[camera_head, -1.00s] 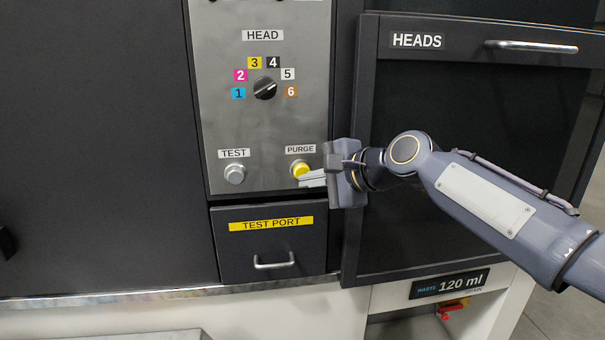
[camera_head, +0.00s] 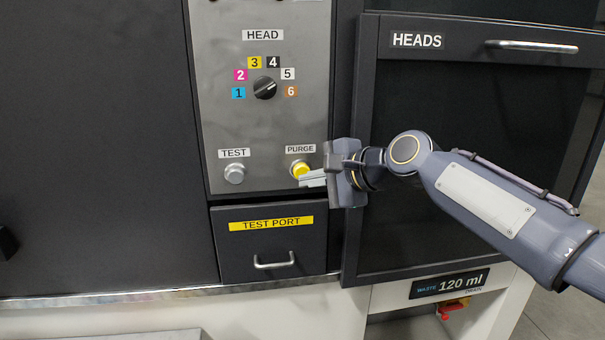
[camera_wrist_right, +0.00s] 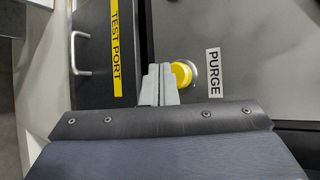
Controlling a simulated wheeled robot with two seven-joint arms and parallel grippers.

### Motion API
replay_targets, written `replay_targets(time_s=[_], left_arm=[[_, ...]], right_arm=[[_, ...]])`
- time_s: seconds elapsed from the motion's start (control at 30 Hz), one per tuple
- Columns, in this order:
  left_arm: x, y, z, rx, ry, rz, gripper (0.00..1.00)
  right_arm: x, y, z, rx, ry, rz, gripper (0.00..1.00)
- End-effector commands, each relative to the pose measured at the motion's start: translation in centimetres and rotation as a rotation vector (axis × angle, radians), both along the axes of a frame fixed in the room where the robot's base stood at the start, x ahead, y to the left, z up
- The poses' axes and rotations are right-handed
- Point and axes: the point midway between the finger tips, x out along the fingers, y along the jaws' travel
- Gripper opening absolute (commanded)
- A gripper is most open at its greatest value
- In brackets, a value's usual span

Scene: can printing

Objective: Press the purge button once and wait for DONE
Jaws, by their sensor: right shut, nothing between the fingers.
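The yellow purge button (camera_head: 299,168) sits under the PURGE label on the grey metal panel (camera_head: 265,125). My right gripper (camera_head: 303,179) is shut and empty, its fingertips at the lower right of the button in the head view. In the right wrist view the shut fingers (camera_wrist_right: 160,76) overlap the left edge of the yellow button (camera_wrist_right: 181,74). I cannot tell whether the tips touch it or how far it is pressed. No DONE text shows. My left gripper is not in view.
The silver TEST button (camera_head: 234,174) is left of the purge button. The head selector knob (camera_head: 265,88) is above. The TEST PORT drawer (camera_head: 238,262) is below and the HEADS door (camera_head: 450,140) to the right. A waste display (camera_head: 449,284) reads 120 ml.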

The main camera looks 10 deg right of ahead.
Motion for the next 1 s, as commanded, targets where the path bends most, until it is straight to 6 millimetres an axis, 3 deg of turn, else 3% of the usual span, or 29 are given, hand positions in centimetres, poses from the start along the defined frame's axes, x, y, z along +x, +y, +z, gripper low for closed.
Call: replay_targets(time_s=[1.0], left_arm=[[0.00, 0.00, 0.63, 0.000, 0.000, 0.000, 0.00]], right_arm=[[0.86, 0.00, 0.02, 0.000, 0.000, 0.000, 0.00]])
